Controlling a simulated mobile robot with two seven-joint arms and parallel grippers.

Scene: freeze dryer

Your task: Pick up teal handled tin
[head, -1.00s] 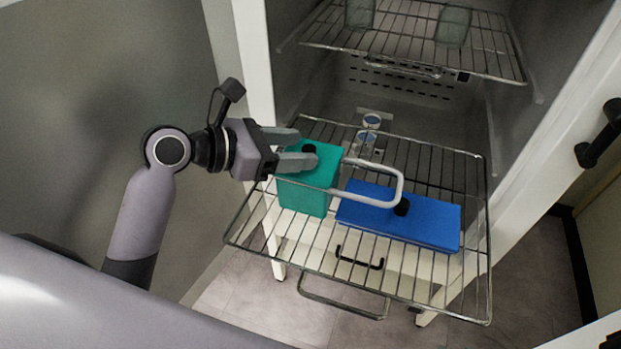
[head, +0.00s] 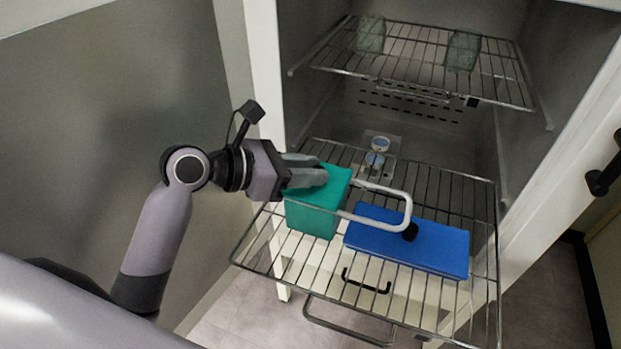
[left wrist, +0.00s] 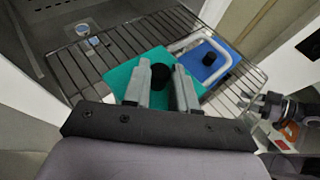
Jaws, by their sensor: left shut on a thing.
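The teal tin (head: 318,222) is a box-shaped tin standing at the left of the lower wire shelf (head: 455,205). My left gripper (head: 322,177) comes in from the left over its top. In the left wrist view, the fingers (left wrist: 161,80) are shut on the tin's black knob (left wrist: 160,75), one on each side. The fingers hide the knob in the head view. A light grey loop handle (head: 408,208) juts right from beside the teal tin, over the blue tin. I cannot tell whether the teal tin is clear of the shelf.
A blue tin (head: 440,250) with a black knob (head: 410,232) lies close on the right. Two glass vessels (head: 370,35) (head: 463,50) stand on the upper shelf (head: 430,72). The white cabinet frame (head: 255,60) stands close to my left gripper. The lower shelf's right rear is free.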

